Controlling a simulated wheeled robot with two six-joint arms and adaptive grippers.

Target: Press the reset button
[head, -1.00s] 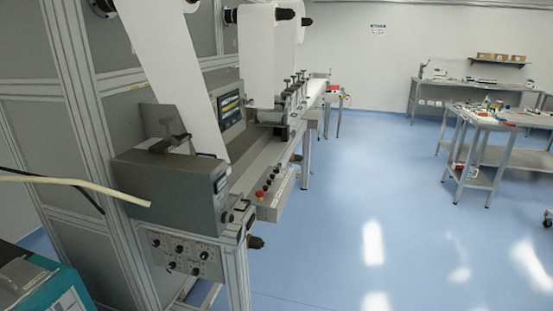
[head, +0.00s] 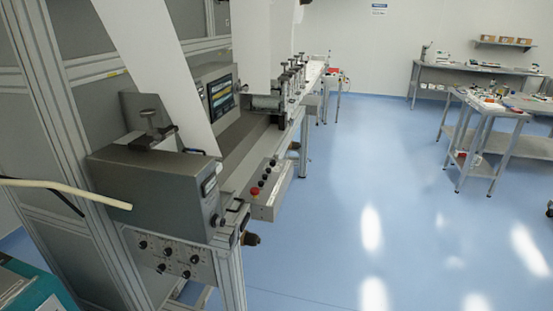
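The web converter (head: 150,190) stands on the left in the head view, with white web material running down over it. A small grey control box (head: 272,203) sticks out from its side. The box carries a red button (head: 255,192) at its near end and several dark buttons (head: 266,176) in a row behind it. I cannot read any labels, so I cannot tell which one is the reset button. A screen (head: 220,97) is set in the machine above. Neither of my grippers is in view.
A lower panel with several black knobs (head: 166,254) faces me. A cream hose (head: 70,190) crosses at the left, above a teal case (head: 40,290). Workbenches (head: 480,80) stand at the back right. The blue floor (head: 345,220) right of the machine is clear.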

